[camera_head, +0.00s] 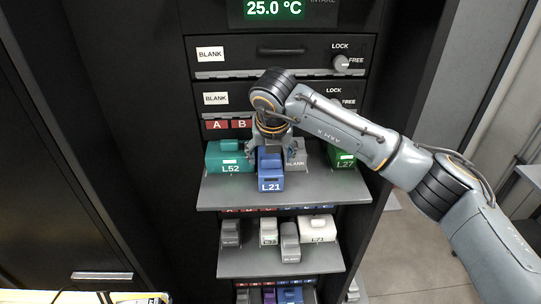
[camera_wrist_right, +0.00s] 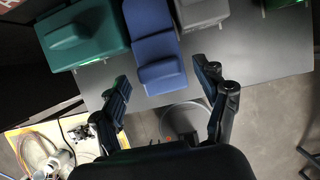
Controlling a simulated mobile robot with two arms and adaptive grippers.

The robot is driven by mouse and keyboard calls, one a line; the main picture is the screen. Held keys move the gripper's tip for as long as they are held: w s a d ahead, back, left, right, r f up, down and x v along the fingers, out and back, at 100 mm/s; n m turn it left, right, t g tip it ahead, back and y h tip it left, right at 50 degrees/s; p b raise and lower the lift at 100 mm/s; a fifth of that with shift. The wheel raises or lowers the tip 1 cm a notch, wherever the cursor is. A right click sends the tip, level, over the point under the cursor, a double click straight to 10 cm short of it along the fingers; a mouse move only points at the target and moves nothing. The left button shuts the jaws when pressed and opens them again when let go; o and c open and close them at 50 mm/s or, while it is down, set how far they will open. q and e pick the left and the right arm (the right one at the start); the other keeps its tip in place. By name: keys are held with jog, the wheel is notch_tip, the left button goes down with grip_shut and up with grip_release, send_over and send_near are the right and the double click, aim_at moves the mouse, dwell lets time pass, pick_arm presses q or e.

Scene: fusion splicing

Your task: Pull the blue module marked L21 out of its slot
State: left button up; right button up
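The blue module marked L21 (camera_head: 270,172) sits on the upper grey shelf (camera_head: 225,195), between the teal L52 module and a grey BLANK module. Its front end stands out farther than its neighbours. It also shows in the right wrist view (camera_wrist_right: 155,45). My right gripper (camera_head: 270,148) is over the module in the head view, and my arm hides part of the area behind it. In the right wrist view, my right gripper (camera_wrist_right: 162,85) is open, one finger on each side of the blue module's near end, with gaps visible. My left gripper is not in view.
The teal L52 module (camera_head: 228,158) is left, the grey BLANK module (camera_head: 297,155) close right, and the green L27 module (camera_head: 341,156) farther right. A lower shelf (camera_head: 280,264) holds grey modules and a white L71 module (camera_head: 317,229). Locking knobs (camera_head: 341,62) are above.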

jog(key=shift+s+r, duration=0.1)
jog(key=v, duration=1.2)
